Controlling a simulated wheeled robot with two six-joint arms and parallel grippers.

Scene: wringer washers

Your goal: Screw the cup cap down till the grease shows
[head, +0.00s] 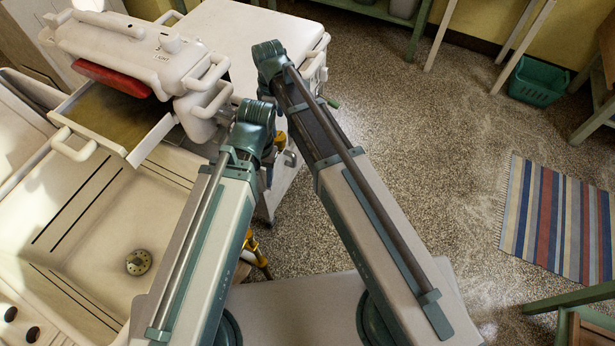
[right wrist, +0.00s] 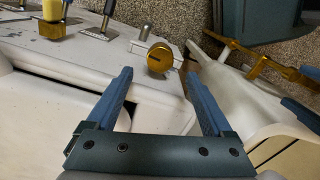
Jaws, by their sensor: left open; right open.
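A round brass cap (right wrist: 159,58) with a dark slot across its face shows in the right wrist view, at the edge of a pale machine body. My right gripper (right wrist: 160,69) is open, with one blue finger to either side of the cap's line. The cap appears at or just beyond the fingertips; I cannot tell whether they touch it. No grease can be made out at the cap. In the head view my arms hide the cap and the right gripper.
A grey metal post (right wrist: 146,32) stands behind the cap. A yellow cylinder in a brass collar (right wrist: 52,10) is at upper left. The white wringer (head: 125,50) and sink basin (head: 125,225) lie left. Open floor and a striped rug (head: 557,220) lie right.

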